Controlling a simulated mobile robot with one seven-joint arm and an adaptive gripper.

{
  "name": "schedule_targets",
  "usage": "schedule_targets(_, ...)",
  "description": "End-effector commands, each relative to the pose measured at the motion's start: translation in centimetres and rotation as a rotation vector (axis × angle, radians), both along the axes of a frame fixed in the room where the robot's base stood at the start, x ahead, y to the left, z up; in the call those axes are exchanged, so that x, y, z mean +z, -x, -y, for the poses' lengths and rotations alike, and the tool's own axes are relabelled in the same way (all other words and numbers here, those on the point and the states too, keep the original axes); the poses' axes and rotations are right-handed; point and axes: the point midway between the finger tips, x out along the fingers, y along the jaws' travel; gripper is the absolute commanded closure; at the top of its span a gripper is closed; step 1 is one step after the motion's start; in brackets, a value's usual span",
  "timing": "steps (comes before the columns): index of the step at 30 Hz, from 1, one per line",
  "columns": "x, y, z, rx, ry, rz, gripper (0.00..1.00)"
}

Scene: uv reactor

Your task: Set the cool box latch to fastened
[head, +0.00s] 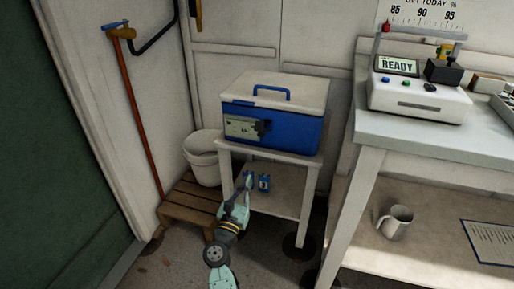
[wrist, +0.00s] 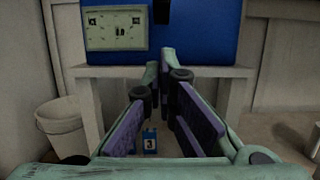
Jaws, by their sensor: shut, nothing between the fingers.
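The cool box (head: 296,133) is blue with a pale lid (head: 308,90) and a blue handle, and the lid looks closed. It stands on a small white table. A pale plate (head: 241,127) is on its front, with a dark latch piece (head: 263,126) at the plate's right end. The wrist view shows the plate (wrist: 115,31) and part of the dark piece (wrist: 161,11) at the top edge. I cannot tell the latch's setting. My gripper (head: 246,178) is shut and empty, below and in front of the box, apart from it. Its fingers (wrist: 166,62) point toward the table.
The white table (head: 310,192) has a lower shelf with small blue items (head: 263,183). A bench (head: 430,143) with a device stands at right. Open space lies before the box front.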

Motion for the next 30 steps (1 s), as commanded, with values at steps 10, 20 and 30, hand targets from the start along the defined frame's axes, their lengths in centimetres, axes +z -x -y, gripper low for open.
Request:
schedule_targets(10,1.3,-3.2,1.0,-0.001,0.002,0.004,1.0)
schedule_targets(20,3.0,-9.6,3.1,-0.001,0.003,0.002,1.0)
schedule_targets(30,6.2,-11.1,3.6,0.0,0.004,0.001,1.0)
